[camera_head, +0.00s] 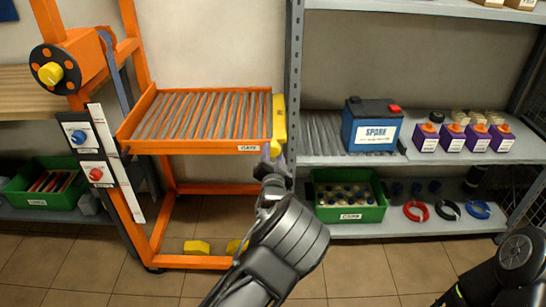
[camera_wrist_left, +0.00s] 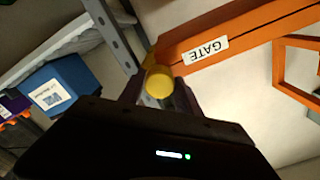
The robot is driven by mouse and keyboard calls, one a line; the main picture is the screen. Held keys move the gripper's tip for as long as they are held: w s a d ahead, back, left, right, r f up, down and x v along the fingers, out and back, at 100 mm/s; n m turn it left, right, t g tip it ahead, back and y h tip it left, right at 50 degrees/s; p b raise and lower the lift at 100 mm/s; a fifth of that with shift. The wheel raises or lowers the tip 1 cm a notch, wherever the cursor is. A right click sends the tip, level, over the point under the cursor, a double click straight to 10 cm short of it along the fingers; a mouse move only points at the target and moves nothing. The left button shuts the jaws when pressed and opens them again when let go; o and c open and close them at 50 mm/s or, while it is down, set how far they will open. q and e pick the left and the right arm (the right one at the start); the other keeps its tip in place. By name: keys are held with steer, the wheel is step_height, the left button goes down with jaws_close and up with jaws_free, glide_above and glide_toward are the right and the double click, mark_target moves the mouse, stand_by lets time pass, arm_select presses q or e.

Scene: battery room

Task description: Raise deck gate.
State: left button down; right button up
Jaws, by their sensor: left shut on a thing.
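The orange deck (camera_head: 154,97) has grey rollers and a GATE label (camera_head: 249,148) on its front rail. The yellow gate (camera_head: 279,117) runs along the deck's right end, beside the grey shelf post. My left gripper (camera_head: 272,158) is at the front lower end of the gate, just right of the label. In the left wrist view a round yellow knob (camera_wrist_left: 159,82) sits between its fingers, and the gripper is shut on it. The GATE label also shows there (camera_wrist_left: 206,50). The fingertips are partly hidden. My right gripper is out of view.
A blue SPARK battery (camera_head: 373,126) stands on the grey shelf right of the deck, with purple-and-orange items beyond. A green crate (camera_head: 349,213) sits below. A crank with a yellow hub (camera_head: 51,73) is on the lift's left post. Yellow blocks (camera_head: 196,247) lie at the lift's base.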

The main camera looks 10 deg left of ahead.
arm_select(q)
steer(key=shift+f+n+b, duration=0.2)
steer(key=shift+n+b, duration=0.5)
steer(key=shift+n, duration=0.1)
steer(key=n+b, duration=0.6)
steer(key=shift+f+b, duration=0.1)
steer(key=shift+b, duration=0.25)
steer(key=n+b, duration=0.6)
steer(key=shift+d+b, duration=0.15)
steer(key=shift+b, duration=0.25)
steer(key=shift+r+n+b, duration=0.25)
steer(key=shift+n+b, duration=1.05)
steer(key=shift+n, duration=0.3)
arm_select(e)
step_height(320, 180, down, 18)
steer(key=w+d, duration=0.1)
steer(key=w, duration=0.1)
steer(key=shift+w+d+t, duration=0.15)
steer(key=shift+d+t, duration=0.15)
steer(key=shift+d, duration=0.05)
arm_select(q)
steer(key=c, duration=0.9)
jaws_free()
steer(key=shift+o, duration=0.2)
